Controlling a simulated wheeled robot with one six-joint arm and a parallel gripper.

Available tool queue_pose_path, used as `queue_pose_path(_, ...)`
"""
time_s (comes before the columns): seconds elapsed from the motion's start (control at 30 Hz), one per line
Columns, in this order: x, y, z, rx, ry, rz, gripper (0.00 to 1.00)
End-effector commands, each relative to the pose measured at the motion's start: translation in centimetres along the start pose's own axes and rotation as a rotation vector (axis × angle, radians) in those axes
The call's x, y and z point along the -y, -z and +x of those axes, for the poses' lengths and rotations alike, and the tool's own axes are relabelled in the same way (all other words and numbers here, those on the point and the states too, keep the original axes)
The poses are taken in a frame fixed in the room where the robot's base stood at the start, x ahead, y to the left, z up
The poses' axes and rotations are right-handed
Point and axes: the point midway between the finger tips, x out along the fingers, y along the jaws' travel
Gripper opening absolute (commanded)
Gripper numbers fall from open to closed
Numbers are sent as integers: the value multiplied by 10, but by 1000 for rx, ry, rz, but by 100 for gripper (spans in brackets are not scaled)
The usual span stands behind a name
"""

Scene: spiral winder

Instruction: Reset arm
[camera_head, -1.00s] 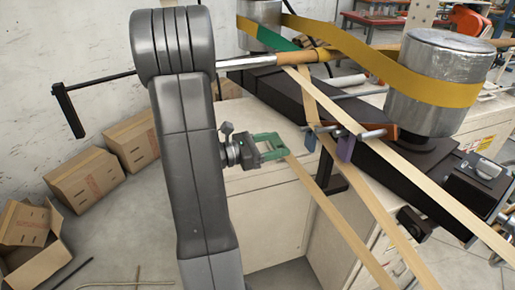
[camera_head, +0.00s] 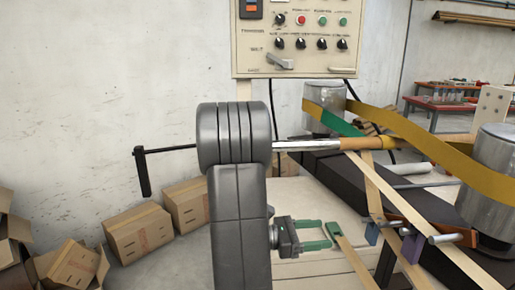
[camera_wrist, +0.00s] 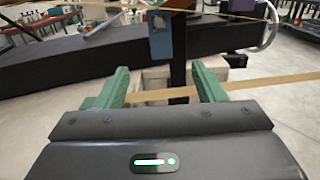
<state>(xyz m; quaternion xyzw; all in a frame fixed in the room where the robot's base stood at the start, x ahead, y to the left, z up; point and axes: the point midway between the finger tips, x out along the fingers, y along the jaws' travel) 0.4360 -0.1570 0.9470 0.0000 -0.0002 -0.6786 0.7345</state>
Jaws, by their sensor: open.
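My gripper (camera_head: 322,236) has green fingers and is open, low in the middle of the head view. A tan strip (camera_head: 352,258) runs down and right from a green-edged end just beside the fingertips. In the wrist view the two green fingers (camera_wrist: 160,70) stand apart. A tan strip (camera_wrist: 270,81) crosses behind them and on past the right finger; I cannot tell whether it touches either one. My grey arm hides part of the bench behind it.
The winder's dark beam (camera_head: 335,178) and crossing tan strips lie right of my gripper. A yellow band (camera_head: 410,138) joins two metal drums, the nearer one (camera_head: 490,195) at right. A control panel (camera_head: 297,35) hangs above. Cardboard boxes (camera_head: 138,228) stand left by the wall.

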Motion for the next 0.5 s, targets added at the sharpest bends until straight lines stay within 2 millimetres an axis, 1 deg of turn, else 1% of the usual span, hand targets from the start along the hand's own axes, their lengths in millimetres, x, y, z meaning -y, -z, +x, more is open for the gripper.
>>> queue_pose_path(0.17, 1, 0, 18, 0, 6, 0, 63)
queue_pose_path(0.5, 1, 0, 62, 0, 6, 1, 63)
